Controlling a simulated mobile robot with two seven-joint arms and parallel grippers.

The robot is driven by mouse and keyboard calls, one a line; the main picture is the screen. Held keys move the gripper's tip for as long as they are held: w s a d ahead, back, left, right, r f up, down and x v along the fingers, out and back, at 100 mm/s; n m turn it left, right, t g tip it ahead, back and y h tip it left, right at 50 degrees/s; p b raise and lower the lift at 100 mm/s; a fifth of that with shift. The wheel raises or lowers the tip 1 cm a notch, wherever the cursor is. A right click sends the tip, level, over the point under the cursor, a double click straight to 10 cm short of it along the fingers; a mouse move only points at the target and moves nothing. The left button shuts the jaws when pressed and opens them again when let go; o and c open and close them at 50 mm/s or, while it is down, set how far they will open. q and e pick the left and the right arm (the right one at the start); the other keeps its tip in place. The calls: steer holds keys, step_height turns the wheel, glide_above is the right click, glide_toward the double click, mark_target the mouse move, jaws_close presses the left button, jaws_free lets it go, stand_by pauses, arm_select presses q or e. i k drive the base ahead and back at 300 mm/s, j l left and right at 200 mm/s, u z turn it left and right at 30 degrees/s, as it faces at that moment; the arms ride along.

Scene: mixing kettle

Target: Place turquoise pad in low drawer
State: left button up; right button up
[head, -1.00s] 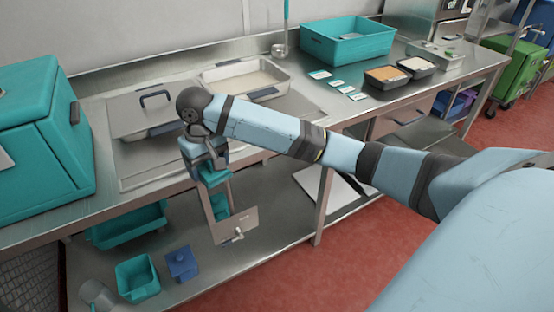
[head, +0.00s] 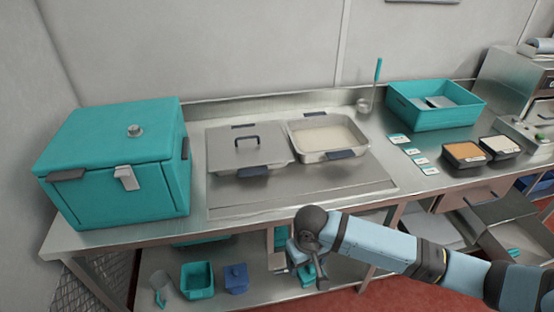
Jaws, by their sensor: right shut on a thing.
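My right gripper (head: 308,274) is low in front of the steel counter's front edge, above the lower shelf. It is shut on a small turquoise thing (head: 309,268), probably the turquoise pad; the wrist partly hides it. An open steel drawer (head: 487,231) shows low at the right, under the counter, well apart from the gripper. A small turquoise thing shows at its bottom (head: 514,252); I cannot tell what it is. My left gripper is not in view.
On the counter (head: 240,207) stand a turquoise box (head: 110,165), a lidded pan (head: 240,149), an open pan (head: 325,137) and a turquoise tub (head: 435,105). The lower shelf holds a turquoise container (head: 196,280) and a blue container (head: 236,278). My right arm crosses the lower right.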

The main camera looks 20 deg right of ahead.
mark_target(524, 248)
steer(key=k+l+u, duration=0.1)
steer(key=l, duration=0.55)
steer(key=k+l, duration=0.25)
steer(key=l, duration=0.45)
steer(key=k+l+u, duration=0.15)
steer(key=l, duration=0.5)
steer(key=k+l, duration=0.25)
steer(key=l, duration=0.4)
steer(key=k+l+u, duration=0.15)
steer(key=l, duration=0.5)
steer(key=k+l+u, duration=0.1)
steer(key=k+l, duration=0.25)
steer(key=l, duration=0.25)
steer(key=k+l, duration=0.3)
steer(key=l, duration=0.25)
steer(key=k+l+u, duration=0.15)
steer(key=l, duration=0.45)
steer(key=k+l, duration=0.2)
steer(key=l, duration=0.25)
steer(key=k+l+u, duration=0.15)
steer(key=l, duration=0.3)
steer(key=k+l, duration=0.3)
steer(key=k+l+u, duration=0.1)
steer(key=l, duration=0.45)
steer(key=k, duration=0.1)
